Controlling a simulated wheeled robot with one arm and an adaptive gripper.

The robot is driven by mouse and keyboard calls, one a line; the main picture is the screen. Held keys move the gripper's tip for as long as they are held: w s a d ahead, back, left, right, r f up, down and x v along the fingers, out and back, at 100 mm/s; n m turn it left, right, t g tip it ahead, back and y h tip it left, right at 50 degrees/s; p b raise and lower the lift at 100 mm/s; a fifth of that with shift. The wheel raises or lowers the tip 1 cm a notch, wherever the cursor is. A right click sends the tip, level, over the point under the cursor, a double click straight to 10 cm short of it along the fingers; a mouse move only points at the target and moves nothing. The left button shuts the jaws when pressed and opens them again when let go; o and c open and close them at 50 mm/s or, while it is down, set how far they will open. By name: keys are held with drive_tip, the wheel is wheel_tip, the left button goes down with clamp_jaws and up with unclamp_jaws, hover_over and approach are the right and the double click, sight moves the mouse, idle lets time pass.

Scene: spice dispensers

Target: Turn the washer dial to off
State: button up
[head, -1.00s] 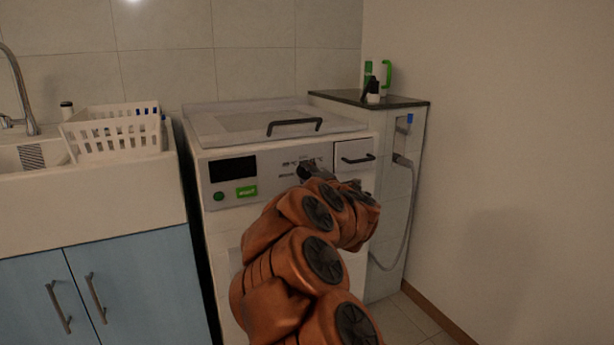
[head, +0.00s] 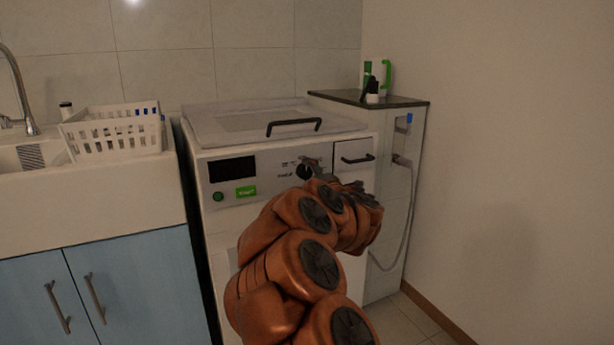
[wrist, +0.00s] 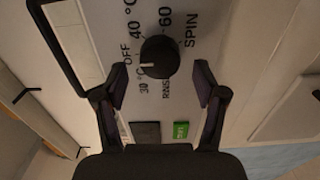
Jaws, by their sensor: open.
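The washer dial (head: 304,171) is a round black knob on the washer's (head: 272,165) white front panel. In the wrist view the dial (wrist: 159,58) shows a short white mark at its left edge, facing the area between the OFF and 30 °C labels. Labels for 40 °C, 60, SPIN and a partly hidden rinse setting surround it. In the head view my arm hides most of the gripper.
A green start button (head: 246,191) and dark display (head: 232,169) lie left of the dial. A drawer handle (head: 358,159) is to its right, and a lid handle (head: 294,126) above. A sink with a white basket (head: 112,133) stands left. A bare wall bounds the right.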

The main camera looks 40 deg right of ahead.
drive_tip(key=v, duration=1)
drive_tip(key=shift+s, duration=0.3)
drive_tip(key=shift+a, duration=0.1)
drive_tip(key=s+a+r+m+g+h+p, duration=0.2)
drive_tip(key=r+m+g+h+p, duration=0.15)
drive_tip(key=r+m+p, duration=0.4)
drive_tip(key=s+a+r+m+g+h+p, duration=0.15)
drive_tip(key=r+m+g+p, duration=0.25)
drive_tip(key=r+p, duration=0.5)
drive_tip(key=s+a+r+m+g+y+p, duration=0.1)
drive_tip(key=s+a+g+y+p, duration=0.2)
drive_tip(key=s+a+p, duration=0.4)
drive_tip(key=s+a+r+g+y+p, duration=0.1)
drive_tip(key=s+a+g+y+p, duration=0.3)
drive_tip(key=a, duration=1.3)
drive_tip(key=s+a+r+m+g+y+p, duration=0.1)
drive_tip(key=s+a+g+y+p, duration=0.2)
drive_tip(key=s+a+p, duration=0.8)
drive_tip(key=shift+s+a+m+g+y, duration=0.4)
drive_tip(key=shift+s+a+g, duration=0.2)
drive_tip(key=shift+s, duration=0.2)
